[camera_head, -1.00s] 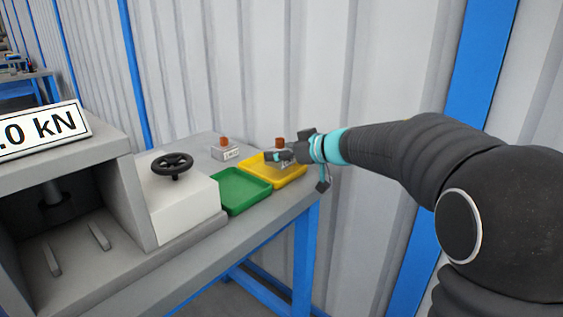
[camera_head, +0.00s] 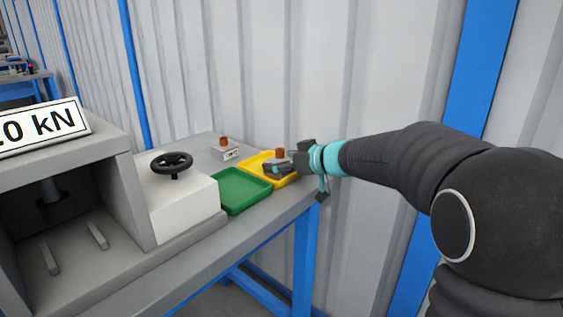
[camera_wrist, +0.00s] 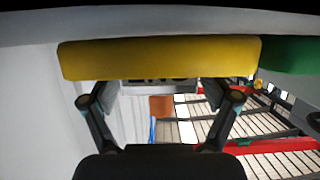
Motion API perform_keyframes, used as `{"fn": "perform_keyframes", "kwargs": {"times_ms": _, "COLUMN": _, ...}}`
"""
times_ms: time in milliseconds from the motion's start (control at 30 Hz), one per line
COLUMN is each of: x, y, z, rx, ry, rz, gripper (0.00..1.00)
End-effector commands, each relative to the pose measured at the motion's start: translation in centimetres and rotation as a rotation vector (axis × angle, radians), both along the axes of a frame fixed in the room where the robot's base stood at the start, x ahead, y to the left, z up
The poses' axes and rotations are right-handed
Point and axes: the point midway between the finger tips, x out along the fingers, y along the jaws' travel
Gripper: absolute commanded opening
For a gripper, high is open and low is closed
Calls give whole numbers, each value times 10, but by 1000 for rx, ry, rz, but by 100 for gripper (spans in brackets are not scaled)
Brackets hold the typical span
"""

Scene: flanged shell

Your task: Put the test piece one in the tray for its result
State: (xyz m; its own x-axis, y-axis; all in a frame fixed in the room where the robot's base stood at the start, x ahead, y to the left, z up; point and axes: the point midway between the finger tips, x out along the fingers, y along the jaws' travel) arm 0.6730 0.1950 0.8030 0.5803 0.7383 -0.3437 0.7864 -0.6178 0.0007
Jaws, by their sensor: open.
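A test piece with a grey block and a brown knob (camera_head: 280,153) stands at the yellow tray (camera_head: 247,163), apparently in it. The wrist view, upside down, shows its brown knob (camera_wrist: 161,105) below the yellow tray's rim (camera_wrist: 160,58). Its label is mostly hidden behind that rim, so I cannot read it. My gripper (camera_head: 271,169) is open at the tray. In the wrist view its two fingers stand either side of the piece, with gaps. The green tray (camera_head: 240,187) is empty, left of the yellow one.
A second block with a brown knob (camera_head: 224,152) stands on the table behind the trays; its label is too small to read. A white box with a black handwheel (camera_head: 171,165) and a grey press with a "0 kN" display (camera_head: 40,127) stand left. The wall is close behind.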

Motion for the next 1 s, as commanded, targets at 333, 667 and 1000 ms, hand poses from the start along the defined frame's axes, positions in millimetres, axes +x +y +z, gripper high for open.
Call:
{"fn": "perform_keyframes", "kwargs": {"times_ms": 333, "x": -13, "y": -18, "z": 13, "rx": 0, "ry": -3, "rz": -2, "gripper": 87}}
{"fn": "perform_keyframes", "kwargs": {"times_ms": 667, "x": -51, "y": -66, "z": 34, "rx": 1, "ry": -1, "rz": -4, "gripper": 87}}
{"fn": "perform_keyframes", "kwargs": {"times_ms": 1000, "x": -69, "y": -88, "z": 44, "rx": 0, "ry": 0, "rz": -1, "gripper": 87}}
